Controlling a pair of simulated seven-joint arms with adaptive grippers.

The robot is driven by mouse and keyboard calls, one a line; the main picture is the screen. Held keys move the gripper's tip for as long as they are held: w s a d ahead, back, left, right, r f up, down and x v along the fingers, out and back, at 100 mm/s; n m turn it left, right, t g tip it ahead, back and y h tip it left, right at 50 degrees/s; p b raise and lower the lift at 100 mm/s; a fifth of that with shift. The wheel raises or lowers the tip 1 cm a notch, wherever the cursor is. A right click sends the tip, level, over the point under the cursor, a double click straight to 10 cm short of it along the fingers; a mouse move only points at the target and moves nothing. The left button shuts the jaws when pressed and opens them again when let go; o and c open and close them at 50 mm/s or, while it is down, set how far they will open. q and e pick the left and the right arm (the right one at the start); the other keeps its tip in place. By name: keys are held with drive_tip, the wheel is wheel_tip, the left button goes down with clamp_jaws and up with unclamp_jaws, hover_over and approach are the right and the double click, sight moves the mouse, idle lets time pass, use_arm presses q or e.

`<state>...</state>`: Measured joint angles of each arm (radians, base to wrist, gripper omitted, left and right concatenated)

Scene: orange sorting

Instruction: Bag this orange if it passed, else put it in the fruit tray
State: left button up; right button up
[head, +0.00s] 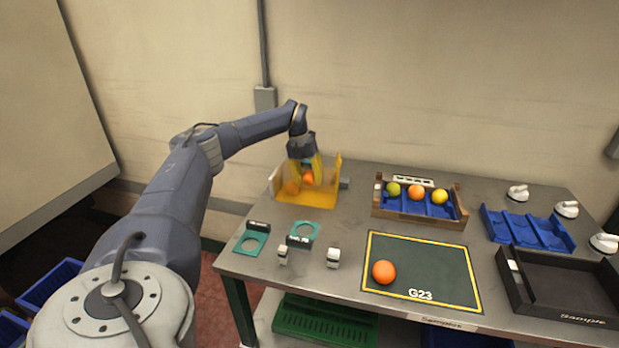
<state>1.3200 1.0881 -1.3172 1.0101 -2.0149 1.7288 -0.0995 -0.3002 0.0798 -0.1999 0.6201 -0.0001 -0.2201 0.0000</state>
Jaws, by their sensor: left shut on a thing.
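My left gripper (307,172) is shut on an orange (308,179) at the back left of the table. It holds the orange at a see-through yellow open-topped container (318,199), which may be the bag. I cannot tell whether the orange touches its floor. Another orange shape (292,188) shows through its wall. A second orange (384,272) rests on the dark green mat (425,262) marked G23. The wooden fruit tray (420,218) with blue compartments holds a green fruit (393,189), an orange one (416,191) and a yellow one (439,197). My right gripper is out of view.
An empty blue divided tray (527,229) and a black sample tray (562,286) stand at the right. Teal ring fixtures (303,234) and small white-topped blocks (333,258) lie front left. White knobbed items (567,209) line the right edge.

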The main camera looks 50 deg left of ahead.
use_arm(q)
drive_tip(key=shift+a+x, duration=0.2)
drive_tip(key=shift+x, duration=0.85)
drive_tip(key=shift+s+f, duration=0.1)
drive_tip(key=shift+s, duration=0.05)
drive_tip(key=o, duration=1.3)
drive_tip(key=shift+c, duration=0.2)
drive_tip(key=shift+w+d+r+v, duration=0.15)
drive_tip(key=shift+d+v, duration=0.1)
drive_tip(key=shift+v, duration=1.05)
drive_tip(key=shift+w+d+v, duration=0.15)
drive_tip(key=shift+d+v, duration=0.1)
drive_tip(key=shift+v, duration=1.05)
drive_tip(key=shift+w+d+r+v, duration=0.15)
drive_tip(key=shift+d+v, duration=0.1)
drive_tip(key=shift+v, duration=1.05)
drive_tip(key=shift+w, duration=0.1)
